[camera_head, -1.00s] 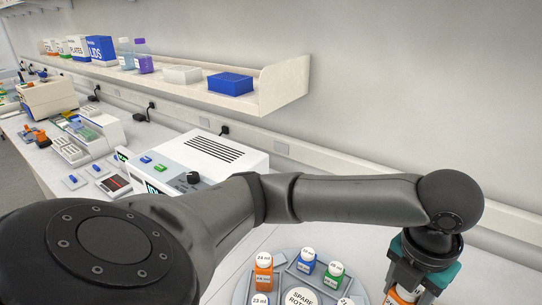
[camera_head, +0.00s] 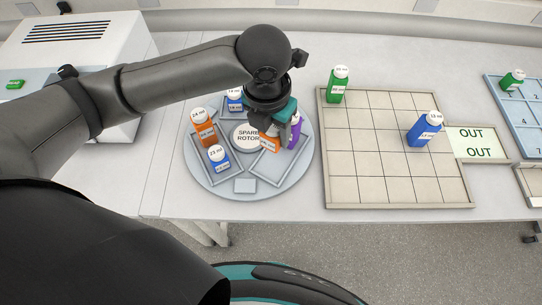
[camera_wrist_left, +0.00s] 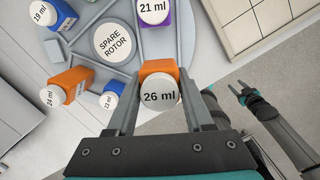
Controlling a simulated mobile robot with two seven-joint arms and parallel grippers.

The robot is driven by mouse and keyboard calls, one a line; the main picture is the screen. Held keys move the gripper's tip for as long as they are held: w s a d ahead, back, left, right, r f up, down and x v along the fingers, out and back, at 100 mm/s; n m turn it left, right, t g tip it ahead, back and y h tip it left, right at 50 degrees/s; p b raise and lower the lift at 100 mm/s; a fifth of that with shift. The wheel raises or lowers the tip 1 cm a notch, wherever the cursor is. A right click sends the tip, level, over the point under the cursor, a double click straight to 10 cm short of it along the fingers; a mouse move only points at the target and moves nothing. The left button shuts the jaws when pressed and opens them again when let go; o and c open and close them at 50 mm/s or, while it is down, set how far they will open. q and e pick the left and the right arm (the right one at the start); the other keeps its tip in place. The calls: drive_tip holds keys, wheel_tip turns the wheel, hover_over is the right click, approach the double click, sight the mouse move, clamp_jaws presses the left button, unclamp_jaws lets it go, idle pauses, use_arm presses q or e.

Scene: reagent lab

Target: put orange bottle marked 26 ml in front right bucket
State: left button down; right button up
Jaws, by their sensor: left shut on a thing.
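My left gripper (camera_head: 272,122) is shut on the orange bottle marked 26 ml (camera_head: 268,142). In the left wrist view the bottle (camera_wrist_left: 160,88) stands between the fingers, its white 26 ml cap facing the camera. The bottle is at the back part of the front right bucket (camera_head: 262,177) of the round grey spare rotor (camera_head: 245,186). I cannot tell whether its base touches the bucket floor. The front part of that bucket looks empty. My right gripper (camera_wrist_left: 243,94) shows small in the left wrist view, its fingers apart, away from the rotor.
The front left bucket holds the orange 24 ml bottle (camera_head: 203,128) and blue 23 ml bottle (camera_head: 218,160). A blue 19 ml bottle (camera_head: 235,101) stands behind. A purple 21 ml bottle (camera_head: 294,130) is close right of the gripper. A tiled mat (camera_head: 375,166) lies right.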

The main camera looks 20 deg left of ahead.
sight(273, 164)
use_arm(q)
wheel_tip(273, 164, down, 10)
drive_tip(key=shift+f+b, duration=0.25)
drive_tip(key=shift+b, duration=0.4)
drive_tip(key=shift+f, duration=0.15)
drive_tip(key=shift+c, duration=1.4)
unclamp_jaws()
drive_tip(key=r, duration=0.4)
drive_tip(key=s+r+p, duration=0.1)
drive_tip(key=r, duration=0.3)
drive_tip(key=r+p, duration=0.1)
drive_tip(key=r, duration=0.3)
drive_tip(key=shift+s+a+r, duration=0.15)
drive_tip(key=shift+s+a, duration=0.05)
